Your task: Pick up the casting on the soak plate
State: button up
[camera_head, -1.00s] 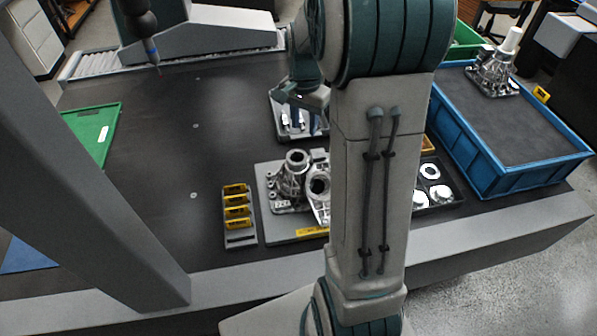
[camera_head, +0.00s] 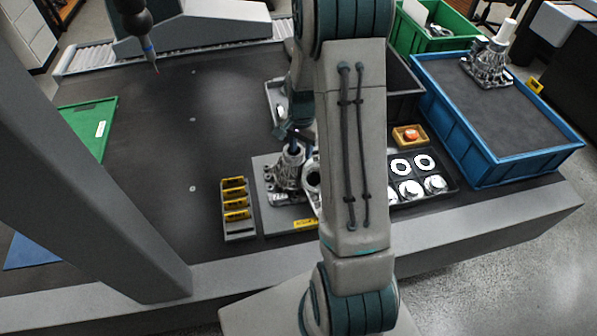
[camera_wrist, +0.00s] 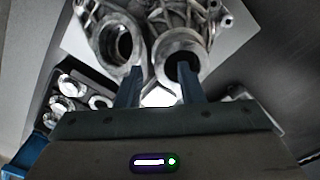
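The grey metal casting (camera_head: 287,178) stands on the soak plate (camera_head: 282,218), a flat grey plate with a yellow label on its front edge. It has a tall round tower and a second ring-shaped bore, partly hidden by my arm. In the wrist view the casting (camera_wrist: 120,40) fills the top, both bores facing me. My gripper (camera_head: 294,143) is at the tower's top. In the wrist view my gripper (camera_wrist: 160,82) has its fingers apart, the right one overlapping the right bore's opening, the left one by the left bore's rim. I cannot tell whether they touch.
A rack with yellow labels (camera_head: 239,226) stands left of the plate. A black tray (camera_head: 450,201) of round parts, a small yellow bin (camera_head: 403,144) and a blue crate (camera_head: 495,178) are to the right. Another casting (camera_head: 489,66) stands on the crate. A probe (camera_head: 148,45) hangs at upper left.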

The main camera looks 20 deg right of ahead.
jog(key=shift+f, duration=0.95)
grip_shut()
jog(key=shift+w+r, duration=0.1)
jog(key=shift+r, duration=0.05)
jog(key=shift+r, duration=0.15)
